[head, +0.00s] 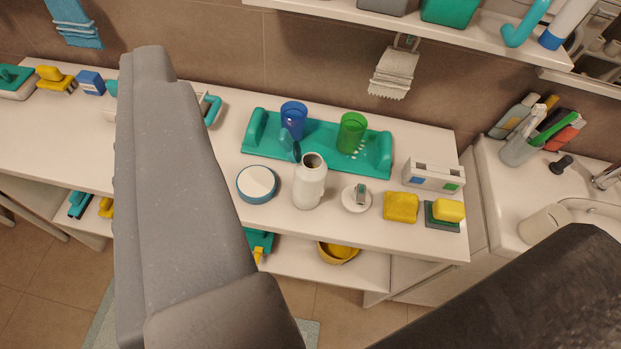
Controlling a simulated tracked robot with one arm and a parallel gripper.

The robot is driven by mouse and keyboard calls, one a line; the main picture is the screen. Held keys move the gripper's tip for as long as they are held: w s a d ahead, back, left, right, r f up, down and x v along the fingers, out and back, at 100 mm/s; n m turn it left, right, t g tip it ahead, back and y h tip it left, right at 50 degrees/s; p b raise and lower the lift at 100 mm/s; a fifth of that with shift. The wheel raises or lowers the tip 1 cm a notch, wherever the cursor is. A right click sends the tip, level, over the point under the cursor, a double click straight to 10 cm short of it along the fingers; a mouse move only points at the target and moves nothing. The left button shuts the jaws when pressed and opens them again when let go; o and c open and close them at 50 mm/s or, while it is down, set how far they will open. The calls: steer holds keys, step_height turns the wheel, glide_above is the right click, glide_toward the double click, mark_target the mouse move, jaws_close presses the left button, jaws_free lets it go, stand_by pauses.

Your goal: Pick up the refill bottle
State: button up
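A white bottle (310,184) with a dark open mouth stands upright on the white counter (225,165), and it looks like the refill bottle. No label can be read on it. My gripper (370,148) shows as a large grey finger on the left and a dark finger at the lower right. The fingers are wide apart with nothing held between them. In the picture the bottle lies between them, apart from both, and how far off it is cannot be told.
A green tray (258,135) with a blue cup (293,118) and a green cup (351,132) is behind the bottle. A round white-lidded tin (257,184) and a small white dispenser (356,198) flank it. Yellow sponges (401,208) lie right. A shelf (440,28) overhangs behind.

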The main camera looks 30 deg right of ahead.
mark_target(306, 167)
steer(key=o, duration=1)
steer(key=w+d+f+m+h, duration=0.1)
steer(key=w+d+f+h, duration=0.1)
steer(key=w+d+f, duration=0.3)
steer(key=shift+d+f, duration=0.35)
steer(key=shift+d, duration=0.45)
steer(key=w+d+f+g+h, duration=0.1)
steer(key=w+d+f, duration=0.4)
steer(key=f, duration=0.5)
steer(key=w+d+f+h, duration=0.1)
steer(key=w+d+f, duration=0.1)
steer(key=d+f, duration=0.75)
step_height(306, 167, down, 14)
steer(key=s+a+y+b, duration=0.1)
steer(key=y, duration=0.2)
steer(key=shift+g, duration=0.5)
steer(key=shift+a+b+x, duration=0.15)
steer(key=shift+b+x, duration=0.85)
steer(key=shift+x, duration=2.35)
steer(key=shift+a+b+x, duration=0.1)
steer(key=shift+b+x, duration=0.85)
steer(key=shift+x, duration=2.45)
